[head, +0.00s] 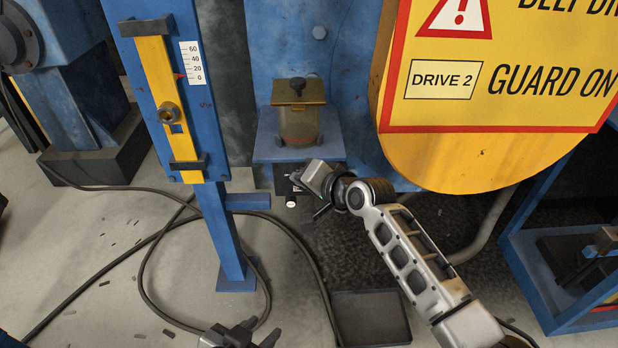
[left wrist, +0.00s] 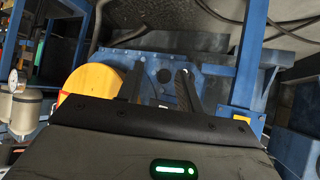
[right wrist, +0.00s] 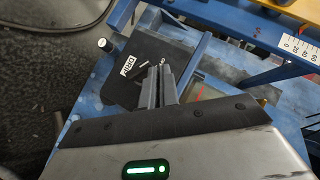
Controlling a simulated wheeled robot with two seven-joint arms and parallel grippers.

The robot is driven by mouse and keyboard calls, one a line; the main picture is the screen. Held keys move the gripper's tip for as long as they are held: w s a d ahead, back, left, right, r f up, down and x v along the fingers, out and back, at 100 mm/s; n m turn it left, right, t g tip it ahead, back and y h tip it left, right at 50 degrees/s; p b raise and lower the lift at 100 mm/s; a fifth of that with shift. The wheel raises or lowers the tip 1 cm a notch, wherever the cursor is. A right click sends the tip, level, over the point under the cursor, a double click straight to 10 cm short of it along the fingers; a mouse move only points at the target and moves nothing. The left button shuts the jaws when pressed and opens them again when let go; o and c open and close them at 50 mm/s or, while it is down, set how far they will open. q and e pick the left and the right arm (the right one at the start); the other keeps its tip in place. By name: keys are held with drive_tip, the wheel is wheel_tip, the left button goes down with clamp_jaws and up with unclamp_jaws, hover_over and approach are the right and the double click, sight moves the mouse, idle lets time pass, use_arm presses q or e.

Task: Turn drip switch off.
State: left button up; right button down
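The drip switch box (right wrist: 135,88) is a small black box with a white label in the right wrist view. In the head view the box (head: 285,187) sits under the blue shelf, partly hidden by my gripper. My right gripper (right wrist: 158,72) has its two fingers close together over the box's edge, beside the label, with nothing clearly held. It also shows in the head view (head: 302,180). I cannot tell whether it touches the switch lever. My left gripper (left wrist: 157,80) is open and empty, low at the bottom of the head view (head: 256,333), away from the box.
An oil pot (head: 298,122) stands on the blue shelf above the box. A blue post with a yellow gauge (head: 165,100) stands left. A yellow guard (head: 480,160) with a warning sign hangs right. A black tray (head: 371,317) and cables lie on the floor.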

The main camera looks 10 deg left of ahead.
drive_tip(key=s+d+r+p, duration=0.3)
drive_tip(key=s+d+r, duration=0.35)
drive_tip(key=r, duration=0.35)
drive_tip(key=s+d+f+t+h, duration=0.1)
drive_tip(key=s+d+f+h, duration=0.1)
drive_tip(key=s+d+f, duration=0.35)
drive_tip(key=s+d+f+t+h, duration=0.1)
drive_tip(key=s+d+f+h, duration=0.1)
drive_tip(key=d+f, duration=0.6)
use_arm(q)
drive_tip(key=shift+s+a+r, duration=0.2)
drive_tip(key=shift+a+r, duration=0.05)
drive_tip(key=shift+a, duration=0.05)
use_arm(e)
drive_tip(key=s+d+f+n+h, duration=0.3)
drive_tip(key=s+d+f, duration=0.5)
drive_tip(key=s, duration=0.5)
drive_tip(key=shift+d+f+n+h, duration=0.3)
drive_tip(key=shift+f+n, duration=0.4)
drive_tip(key=shift+f, duration=0.25)
